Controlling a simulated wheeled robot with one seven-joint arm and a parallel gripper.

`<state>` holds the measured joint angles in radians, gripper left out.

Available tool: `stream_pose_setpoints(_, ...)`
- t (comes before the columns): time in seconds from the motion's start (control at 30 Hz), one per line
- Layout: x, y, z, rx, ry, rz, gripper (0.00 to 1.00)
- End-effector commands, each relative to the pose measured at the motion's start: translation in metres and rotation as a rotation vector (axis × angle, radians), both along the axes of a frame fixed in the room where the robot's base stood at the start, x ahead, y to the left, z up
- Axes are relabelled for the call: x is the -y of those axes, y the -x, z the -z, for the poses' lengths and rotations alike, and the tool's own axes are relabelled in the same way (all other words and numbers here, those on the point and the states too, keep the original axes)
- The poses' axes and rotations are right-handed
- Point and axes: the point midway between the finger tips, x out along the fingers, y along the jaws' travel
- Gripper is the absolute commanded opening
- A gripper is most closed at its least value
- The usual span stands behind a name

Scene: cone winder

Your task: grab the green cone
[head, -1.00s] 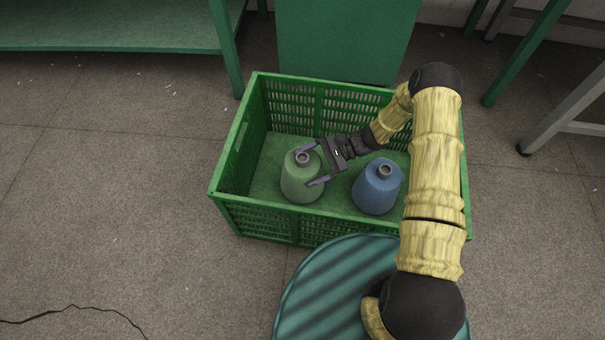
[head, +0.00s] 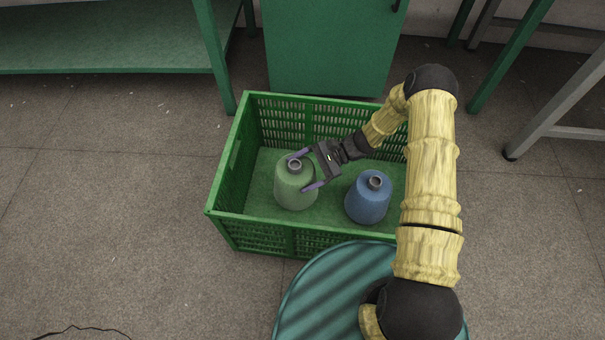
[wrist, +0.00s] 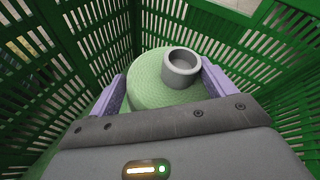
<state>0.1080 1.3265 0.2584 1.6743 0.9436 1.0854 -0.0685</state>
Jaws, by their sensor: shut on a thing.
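The green cone (head: 294,187) stands upright in the left part of the green crate (head: 222,223), with a grey tube end at its top. My gripper (head: 301,172) reaches in from the right, and its two purple fingers are shut on the green cone, one on each side. In the wrist view the green cone (wrist: 160,88) sits between the fingers, with its grey tube (wrist: 181,68) near the right finger. The cone's lower part is hidden there by the gripper body.
A blue cone (head: 368,199) stands in the crate just right of the green one, below my wrist. A green cabinet (head: 330,45) is behind the crate, and a green table (head: 100,40) is at the back left. The floor left of the crate is clear.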

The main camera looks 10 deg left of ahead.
Motion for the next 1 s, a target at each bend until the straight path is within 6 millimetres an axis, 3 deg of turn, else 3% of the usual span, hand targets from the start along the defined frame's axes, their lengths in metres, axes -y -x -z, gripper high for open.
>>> stream_pose_setpoints(0.03, -0.001, 0.0, -0.018, 0.0, -0.004, -0.001, 0.12)
stream_pose_setpoints(0.1, -0.001, 0.0, -0.029, -0.002, -0.005, -0.001, 0.12)
stream_pose_setpoints(0.3, -0.001, 0.0, -0.049, -0.001, -0.004, -0.001, 0.11)
stream_pose_setpoints(1.0, -0.001, 0.0, -0.053, -0.001, -0.004, -0.001, 0.11)
